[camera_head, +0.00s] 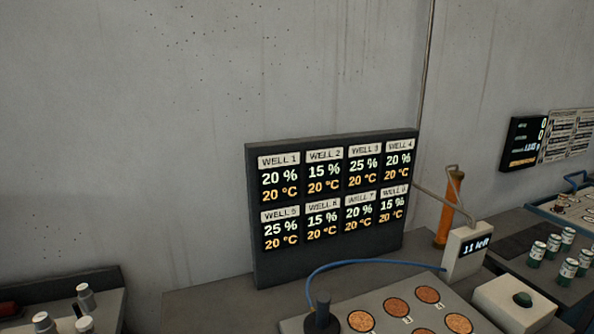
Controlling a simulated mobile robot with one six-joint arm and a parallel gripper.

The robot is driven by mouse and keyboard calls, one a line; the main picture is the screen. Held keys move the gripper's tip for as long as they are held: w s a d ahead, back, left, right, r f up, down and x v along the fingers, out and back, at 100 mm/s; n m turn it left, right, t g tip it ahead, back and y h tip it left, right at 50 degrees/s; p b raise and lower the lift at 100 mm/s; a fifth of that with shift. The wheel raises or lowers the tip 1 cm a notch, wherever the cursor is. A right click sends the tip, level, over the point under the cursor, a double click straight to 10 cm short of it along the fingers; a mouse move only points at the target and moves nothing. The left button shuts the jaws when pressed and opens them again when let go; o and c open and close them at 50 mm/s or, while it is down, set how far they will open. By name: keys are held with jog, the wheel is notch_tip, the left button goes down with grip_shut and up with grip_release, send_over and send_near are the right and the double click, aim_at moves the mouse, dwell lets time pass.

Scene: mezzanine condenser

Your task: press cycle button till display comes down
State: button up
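A large dark display board (332,214) stands against the wall, listing several wells with percentages and 20 °C each. Which of these is the task's display, I cannot tell. My gripper is not in view.
A pale plate (385,310) with copper-coloured round wells lies in front of the board, with a dark upright knob (322,315) and a blue hose (372,262). An orange cylinder (449,207) stands behind. Several small cans (553,247) and another wall display (526,142) are at right.

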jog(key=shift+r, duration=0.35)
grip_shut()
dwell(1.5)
